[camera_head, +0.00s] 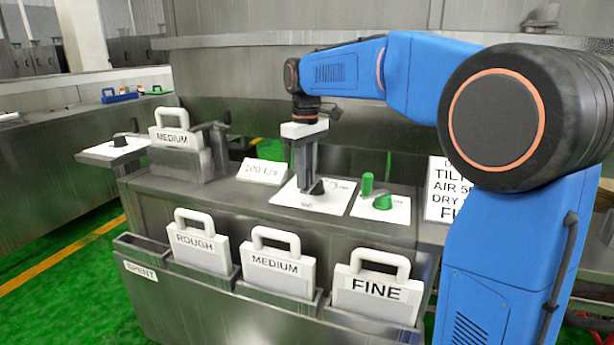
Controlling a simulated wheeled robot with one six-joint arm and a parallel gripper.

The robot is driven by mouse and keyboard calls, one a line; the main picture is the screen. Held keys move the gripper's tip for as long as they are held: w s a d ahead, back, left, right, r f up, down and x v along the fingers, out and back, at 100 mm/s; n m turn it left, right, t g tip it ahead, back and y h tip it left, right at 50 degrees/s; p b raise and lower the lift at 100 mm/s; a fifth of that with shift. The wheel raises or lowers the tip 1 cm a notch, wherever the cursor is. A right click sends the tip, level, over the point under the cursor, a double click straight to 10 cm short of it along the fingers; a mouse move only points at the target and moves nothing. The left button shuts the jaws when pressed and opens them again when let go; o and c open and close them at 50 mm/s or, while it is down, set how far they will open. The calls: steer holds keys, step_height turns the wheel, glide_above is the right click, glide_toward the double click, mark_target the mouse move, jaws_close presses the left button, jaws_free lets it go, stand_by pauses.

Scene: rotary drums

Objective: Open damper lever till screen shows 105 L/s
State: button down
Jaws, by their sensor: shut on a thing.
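My gripper (306,186) points straight down over a white plate (285,196) on the counter. It is shut on the damper lever, a small black lever (319,187) partly hidden by the fingers. The plate's small lettering is too blurred to read. The screen, a small white tilted panel (262,172) just left of the plate, seems to read about 100 L/s; the last digit is not sharp.
A second white plate (368,208) with a green knob (383,202) and green post (367,184) lies to the right. Handled cartridges marked ROUGH (199,245), MEDIUM (272,268) and FINE (374,294) stand in front. A sign (438,192) stands right.

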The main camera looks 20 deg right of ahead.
steer(key=shift+w+a+m, duration=0.55)
steer(key=shift+w+m, duration=0.1)
steer(key=shift+m, duration=0.5)
steer(key=shift+w+a+m, duration=0.55)
steer(key=shift+w+m, duration=0.1)
steer(key=shift+m, duration=0.5)
steer(key=c, duration=1.5)
jaws_free()
steer(key=shift+c, duration=0.2)
step_height(320, 180, up, 17)
steer(key=shift+r, duration=0.2)
